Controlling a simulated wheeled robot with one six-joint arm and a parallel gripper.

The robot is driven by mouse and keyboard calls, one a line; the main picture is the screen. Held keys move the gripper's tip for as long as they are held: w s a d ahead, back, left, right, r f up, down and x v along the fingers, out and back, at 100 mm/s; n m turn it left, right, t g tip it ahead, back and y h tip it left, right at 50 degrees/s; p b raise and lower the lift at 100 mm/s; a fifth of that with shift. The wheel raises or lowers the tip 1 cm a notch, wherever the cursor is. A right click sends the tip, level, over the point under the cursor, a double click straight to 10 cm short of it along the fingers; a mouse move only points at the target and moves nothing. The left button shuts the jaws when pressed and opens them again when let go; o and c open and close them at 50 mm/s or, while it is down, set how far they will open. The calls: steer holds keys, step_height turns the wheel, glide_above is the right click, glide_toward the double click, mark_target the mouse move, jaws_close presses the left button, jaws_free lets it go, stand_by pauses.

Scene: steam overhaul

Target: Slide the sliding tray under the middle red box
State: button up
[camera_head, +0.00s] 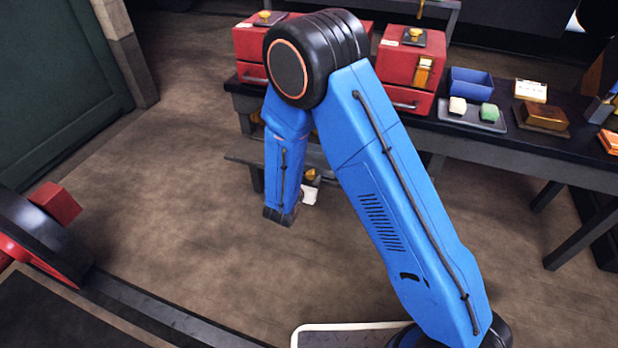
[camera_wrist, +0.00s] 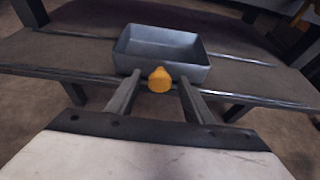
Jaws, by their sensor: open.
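The sliding tray (camera_wrist: 168,72) is a grey open box with a yellow knob (camera_wrist: 160,80) on its near side. It sits on a low shelf with metal rails in the wrist view. My gripper (camera_wrist: 160,76) is open, with one finger on each side of the knob; I cannot tell whether they touch it. In the head view the yellow knob (camera_head: 311,174) shows beside my arm, which hides the tray. The middle red box (camera_head: 367,28) is mostly hidden behind my arm; only a red strip shows.
A left red box (camera_head: 248,43) and a right red box (camera_head: 396,64) stand on the dark bench. A blue bin (camera_head: 471,82) and a small tray with two blocks (camera_head: 458,118) stand further right. The rails (camera_wrist: 255,88) run clear on both sides of the tray. Floor in front is free.

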steer(key=v, duration=1.7)
steer(key=shift+r, duration=0.15)
steer(key=shift+s+a, duration=0.1)
steer(key=shift+s, duration=0.05)
steer(key=s+d+r+m+g+h, duration=0.1)
steer(key=s+d+r+m+g, duration=0.15)
steer(key=d+r+m, duration=0.45)
steer(key=s+d+r+m+g+h, duration=0.1)
steer(key=d+r+m+g, duration=0.25)
steer(key=d, duration=0.75)
steer(key=s+d+r+m+g+h, duration=0.1)
steer(key=d+r+m+g, duration=0.1)
steer(key=d+r+m, duration=0.6)
steer(key=s+d+r+m+y, duration=0.3)
steer(key=s+m, duration=0.3)
steer(key=s, duration=0.3)
steer(key=s+d+r+m+y, duration=0.3)
steer(key=s+d+m+y, duration=0.1)
steer(key=s+m, duration=0.3)
steer(key=shift+s+d+r+y, duration=0.2)
steer(key=shift+s+r+y, duration=0.15)
steer(key=shift+s, duration=0.8)
